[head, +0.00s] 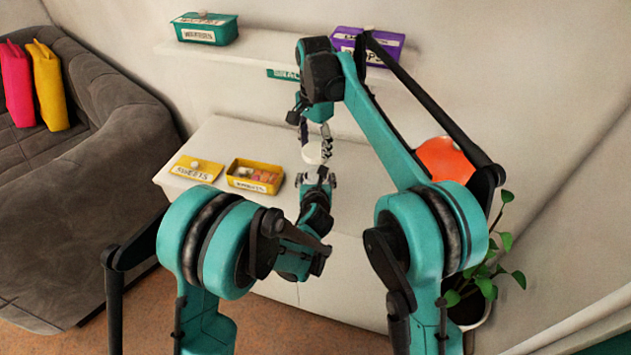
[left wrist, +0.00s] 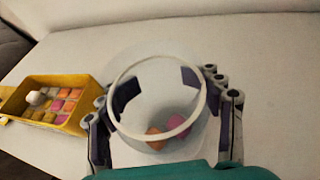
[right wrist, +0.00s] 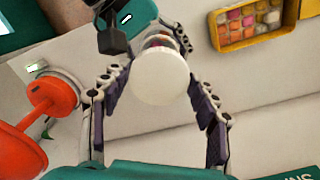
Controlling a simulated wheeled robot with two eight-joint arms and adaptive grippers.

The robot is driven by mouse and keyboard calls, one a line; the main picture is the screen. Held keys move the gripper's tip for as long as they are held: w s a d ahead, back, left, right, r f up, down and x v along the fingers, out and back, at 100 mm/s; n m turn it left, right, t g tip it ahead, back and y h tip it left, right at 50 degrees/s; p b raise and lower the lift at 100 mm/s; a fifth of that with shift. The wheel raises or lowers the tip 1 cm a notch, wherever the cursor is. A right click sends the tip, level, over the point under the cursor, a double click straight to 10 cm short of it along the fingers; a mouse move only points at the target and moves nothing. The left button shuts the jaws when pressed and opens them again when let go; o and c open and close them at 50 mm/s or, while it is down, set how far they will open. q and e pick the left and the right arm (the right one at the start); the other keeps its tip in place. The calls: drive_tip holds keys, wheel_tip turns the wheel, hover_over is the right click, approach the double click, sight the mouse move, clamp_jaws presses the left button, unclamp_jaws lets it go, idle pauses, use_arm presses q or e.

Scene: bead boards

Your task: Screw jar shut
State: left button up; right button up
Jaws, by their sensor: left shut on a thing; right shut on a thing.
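The clear jar (left wrist: 150,70) has a pale rim and a few pink and orange sweets inside. My left gripper (head: 320,180) is shut on the jar, with a finger on each side in the left wrist view (left wrist: 165,95). The round white lid (right wrist: 162,75) sits between the fingers of my right gripper (right wrist: 160,100), which is shut on it. The lid also shows in the head view (head: 313,153), below my right gripper and above my left one. In the right wrist view the lid covers most of the jar. I cannot tell whether lid and jar touch.
An orange-red object (head: 447,160) is at the right. A shelf (head: 250,48) with boxes hangs behind.

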sight(315, 167)
drive_tip(key=shift+f, duration=2.2)
drive_tip(key=shift+f, duration=0.1)
drive_tip(key=shift+f, duration=0.8)
drive_tip(key=shift+f, duration=0.55)
drive_tip(key=o, duration=0.7)
drive_tip(key=shift+o, duration=0.2)
drive_tip(key=shift+r, duration=2.3)
